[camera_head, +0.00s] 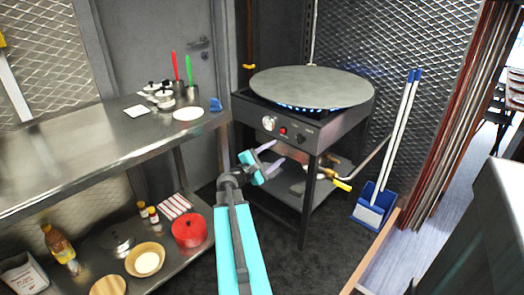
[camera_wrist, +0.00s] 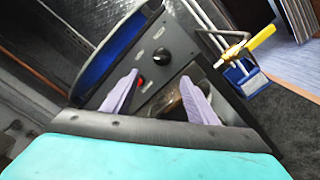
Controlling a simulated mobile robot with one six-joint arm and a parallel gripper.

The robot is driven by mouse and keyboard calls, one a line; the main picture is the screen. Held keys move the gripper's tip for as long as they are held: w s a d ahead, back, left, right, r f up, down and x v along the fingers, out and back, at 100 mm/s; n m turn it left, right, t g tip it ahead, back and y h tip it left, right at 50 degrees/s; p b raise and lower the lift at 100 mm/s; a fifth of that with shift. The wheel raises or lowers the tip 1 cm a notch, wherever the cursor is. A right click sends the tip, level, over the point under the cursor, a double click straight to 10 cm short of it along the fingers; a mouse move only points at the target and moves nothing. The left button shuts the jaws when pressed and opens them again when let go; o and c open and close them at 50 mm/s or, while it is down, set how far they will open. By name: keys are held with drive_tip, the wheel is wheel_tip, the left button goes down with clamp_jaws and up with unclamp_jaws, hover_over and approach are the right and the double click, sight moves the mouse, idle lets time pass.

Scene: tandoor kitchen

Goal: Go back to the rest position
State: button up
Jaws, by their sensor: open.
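My gripper (camera_head: 268,158) is open and empty, with its two pale fingers spread apart. It is in mid-air in front of the gas stove (camera_head: 300,134), at about the height of the stove's lower front. The arm reaches up from the bottom middle of the head view. In the wrist view my gripper (camera_wrist: 155,98) shows its fingers in front of the stove's control panel (camera_wrist: 150,50), tilted in the picture, with a black knob and a red button. I see nothing between the fingers.
A round griddle (camera_head: 312,86) sits over blue flames on the stove. A yellow-handled gas valve (camera_head: 341,184) sticks out low at right. A steel table (camera_head: 90,150) with dishes stands at left. A blue dustpan (camera_head: 374,206) stands right of the stove. Dark floor is open around the stove's legs.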

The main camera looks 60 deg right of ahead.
drive_tip(key=w+a+f+n+t, duration=0.2)
drive_tip(key=w+a+f, duration=0.3)
drive_tip(key=w+a, duration=0.15)
drive_tip(key=w+a+f+n+t, duration=0.2)
drive_tip(key=w+a+f+t, duration=0.1)
drive_tip(key=w+a+f, duration=0.4)
drive_tip(key=w+a+f+y, duration=0.3)
drive_tip(key=a+f+y, duration=0.4)
drive_tip(key=a+f, duration=1.6)
drive_tip(key=s+a+f+m+g+y, duration=0.1)
drive_tip(key=s+a+f+y, duration=0.1)
drive_tip(key=s+a+f, duration=0.45)
drive_tip(key=s+a+f+m+g+y, duration=0.1)
drive_tip(key=s+a+f+m+y, duration=0.2)
drive_tip(key=a, duration=0.6)
drive_tip(key=s+a+f+g+y, duration=0.2)
drive_tip(key=s+a+f, duration=0.35)
drive_tip(key=a, duration=0.25)
drive_tip(key=s+a+m+y, duration=0.3)
drive_tip(key=s+a+m, duration=0.1)
drive_tip(key=a, duration=0.3)
wheel_tip(320, 180, up, 13)
drive_tip(key=s+g+p, duration=0.1)
drive_tip(key=s+p, duration=0.1)
drive_tip(key=p, duration=1)
drive_tip(key=shift+a+r+g, duration=0.2)
drive_tip(key=shift+a+g, duration=0.2)
